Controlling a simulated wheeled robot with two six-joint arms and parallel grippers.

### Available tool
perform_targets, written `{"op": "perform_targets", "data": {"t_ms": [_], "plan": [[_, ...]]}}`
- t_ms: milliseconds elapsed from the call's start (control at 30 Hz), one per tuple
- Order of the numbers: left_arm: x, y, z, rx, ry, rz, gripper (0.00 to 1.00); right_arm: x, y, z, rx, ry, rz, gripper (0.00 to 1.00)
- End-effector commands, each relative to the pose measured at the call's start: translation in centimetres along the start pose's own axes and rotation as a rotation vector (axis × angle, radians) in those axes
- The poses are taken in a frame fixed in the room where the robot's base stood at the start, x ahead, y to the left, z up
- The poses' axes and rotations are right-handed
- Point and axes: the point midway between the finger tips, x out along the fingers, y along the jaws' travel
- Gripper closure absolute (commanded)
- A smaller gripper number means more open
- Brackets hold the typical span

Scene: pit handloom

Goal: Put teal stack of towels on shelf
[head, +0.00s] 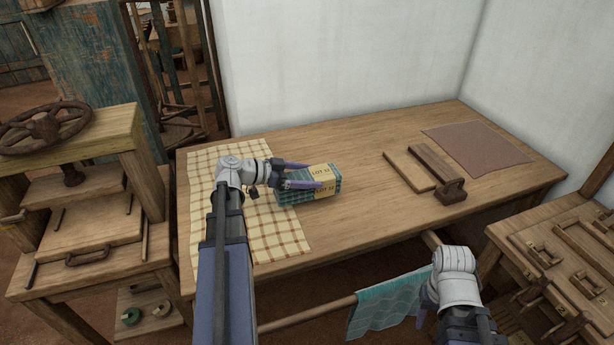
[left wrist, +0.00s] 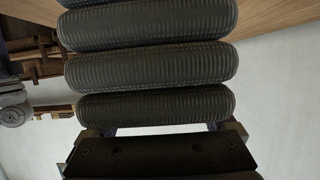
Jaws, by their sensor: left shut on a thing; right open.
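The teal stack of towels (head: 293,197) is a folded checked bundle with a yellow LOT label band, over the table at the right edge of a checked cloth. My left gripper (head: 314,177) is shut on it, one finger along the top and one along the near side. I cannot tell whether the stack touches the table.
The checked cloth (head: 270,232) lies on the wooden table (head: 365,215). Wooden tools (head: 437,168) and a brown mat (head: 477,149) lie to the right. A teal cloth (head: 385,305) hangs on a rail in front. A press with a handwheel (head: 45,126) stands left; a low shelf (head: 150,315) is under it.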

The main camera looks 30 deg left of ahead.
Motion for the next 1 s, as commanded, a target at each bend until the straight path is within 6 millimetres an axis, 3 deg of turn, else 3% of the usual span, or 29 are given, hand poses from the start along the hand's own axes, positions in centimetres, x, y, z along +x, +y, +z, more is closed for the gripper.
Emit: {"op": "perform_targets", "data": {"t_ms": [33,333,1000], "plan": [[-0.6,0.0,-1.6,0.000,0.001,0.000,0.86,-1.7,0.2,0.1,0.000,0.000,0.000,0.50],[-2.0,0.0,-5.5,0.000,0.001,0.000,0.86,-5.8,0.6,0.3,0.000,0.000,0.000,0.50],[-2.1,0.0,-5.8,0.000,0.001,0.000,0.86,-6.2,0.6,0.4,0.001,0.000,0.000,0.50]]}}
